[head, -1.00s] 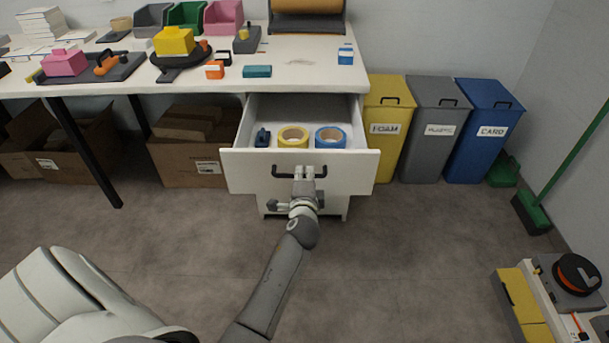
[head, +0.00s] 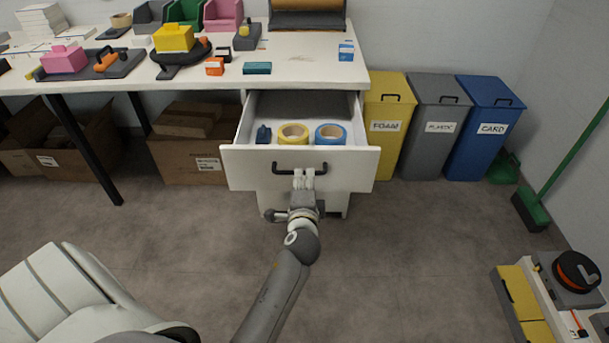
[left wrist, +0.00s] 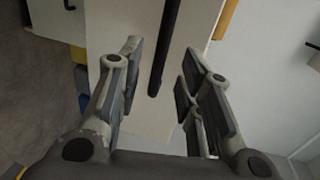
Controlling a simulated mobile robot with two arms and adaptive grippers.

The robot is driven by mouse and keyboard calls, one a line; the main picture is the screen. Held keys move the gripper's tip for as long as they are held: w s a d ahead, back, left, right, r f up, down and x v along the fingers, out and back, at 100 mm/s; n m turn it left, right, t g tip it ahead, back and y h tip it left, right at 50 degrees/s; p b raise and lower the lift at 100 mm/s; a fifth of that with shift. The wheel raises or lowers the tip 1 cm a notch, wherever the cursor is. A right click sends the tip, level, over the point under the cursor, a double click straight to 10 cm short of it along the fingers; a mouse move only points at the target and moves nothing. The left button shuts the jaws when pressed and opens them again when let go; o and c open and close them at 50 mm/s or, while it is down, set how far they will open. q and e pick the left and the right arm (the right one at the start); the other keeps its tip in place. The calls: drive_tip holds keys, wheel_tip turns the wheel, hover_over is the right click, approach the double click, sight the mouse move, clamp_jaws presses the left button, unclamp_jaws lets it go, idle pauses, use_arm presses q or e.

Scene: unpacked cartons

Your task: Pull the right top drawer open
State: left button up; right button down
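The white right top drawer (head: 350,168) stands open under the worktable, its front pulled out toward me. Its dark handle (head: 283,171) is on the middle of the front. Inside lie a yellow tape roll (head: 292,130), a blue tape roll (head: 330,130) and a small dark blue object (head: 263,134). My left gripper (head: 303,178) is just in front of and below the handle. In the left wrist view my left gripper (left wrist: 161,55) has its fingers spread, with the dark handle (left wrist: 168,40) between and beyond them, apparently untouched. My right gripper is out of view.
Yellow (head: 386,130), grey (head: 436,130) and blue (head: 484,130) bins stand right of the drawer. Cardboard boxes (head: 185,160) sit under the table on the left. A green broom (head: 535,210) leans at the right wall. The floor in front of the drawer is clear.

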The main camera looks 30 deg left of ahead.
use_arm(q)
drive_tip(key=v, duration=0.2)
drive_tip(key=shift+s+d, duration=0.15)
drive_tip(key=shift+s, duration=0.1)
idle(0.3)
